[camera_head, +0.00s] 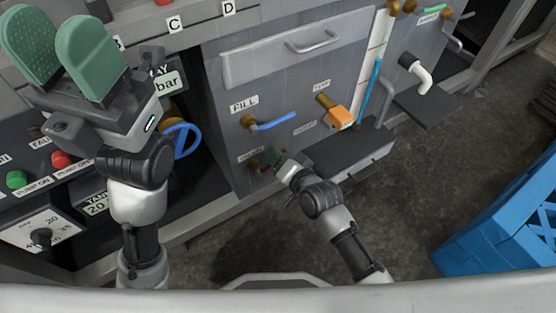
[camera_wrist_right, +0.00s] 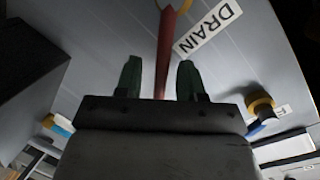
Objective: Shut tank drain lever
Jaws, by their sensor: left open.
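The drain lever (camera_wrist_right: 167,55) is a red bar on a brass fitting, next to the DRAIN label in the right wrist view. In the head view its brass fitting (camera_head: 254,163) shows low on the grey panel, and the lever is mostly hidden by my right gripper. My right gripper (camera_wrist_right: 158,80) is open, its green fingers on either side of the red lever, with a gap on both sides. In the head view the right gripper (camera_head: 275,160) is at the panel's lower part. My left gripper (camera_head: 62,52) is open, empty and raised at the upper left, away from the lever.
A blue FILL lever (camera_head: 272,122) and an orange lever (camera_head: 341,118) sit above the drain. A dark step (camera_head: 345,150) juts out at right. A blue valve wheel (camera_head: 182,140) is at left. A blue crate (camera_head: 500,225) stands on the floor, with clear floor before it.

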